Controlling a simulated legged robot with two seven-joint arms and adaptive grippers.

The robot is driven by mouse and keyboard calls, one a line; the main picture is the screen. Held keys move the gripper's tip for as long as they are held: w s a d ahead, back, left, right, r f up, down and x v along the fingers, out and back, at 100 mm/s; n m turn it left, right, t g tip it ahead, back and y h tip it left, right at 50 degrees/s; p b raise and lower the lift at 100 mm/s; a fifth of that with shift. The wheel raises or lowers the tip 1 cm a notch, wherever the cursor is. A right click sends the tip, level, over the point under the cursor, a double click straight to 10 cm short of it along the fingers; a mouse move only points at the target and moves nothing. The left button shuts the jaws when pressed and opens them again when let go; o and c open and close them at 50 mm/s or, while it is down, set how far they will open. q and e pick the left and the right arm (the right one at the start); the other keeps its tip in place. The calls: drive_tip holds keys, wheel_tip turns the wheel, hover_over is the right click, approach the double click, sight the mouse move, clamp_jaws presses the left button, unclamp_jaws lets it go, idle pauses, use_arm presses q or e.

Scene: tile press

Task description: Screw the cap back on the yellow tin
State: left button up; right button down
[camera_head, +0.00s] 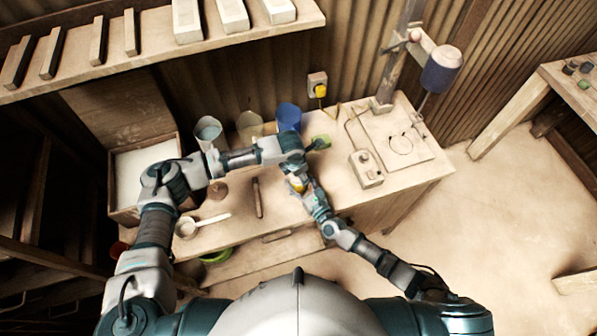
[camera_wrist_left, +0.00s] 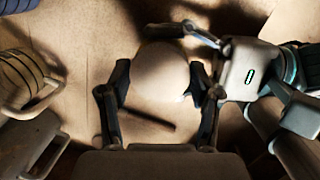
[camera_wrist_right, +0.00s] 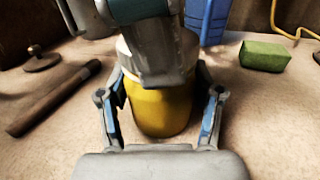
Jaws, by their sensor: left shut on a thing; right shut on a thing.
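The yellow tin (camera_wrist_right: 160,108) stands upright on the bench in the right wrist view, and a small part of it shows in the head view (camera_head: 296,183). My right gripper (camera_wrist_right: 163,115) is shut on its sides. The pale round cap (camera_wrist_left: 161,73) is between the fingers of my left gripper (camera_wrist_left: 160,95), which is shut on it from above. In the right wrist view the cap appears at the tin's top, partly hidden behind my left gripper. I cannot tell whether its thread is engaged.
A green block (camera_wrist_right: 263,56) and a blue jug (camera_head: 288,117) stand behind the tin. A dark rod (camera_head: 258,197) and a white ladle (camera_head: 203,224) lie to the left on the bench. A small control box (camera_head: 366,169) and the press stand (camera_head: 383,103) are to the right.

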use_arm(q)
drive_tip(key=o, duration=0.9)
drive_tip(key=shift+r, duration=2.3)
drive_tip(key=shift+c, duration=0.5)
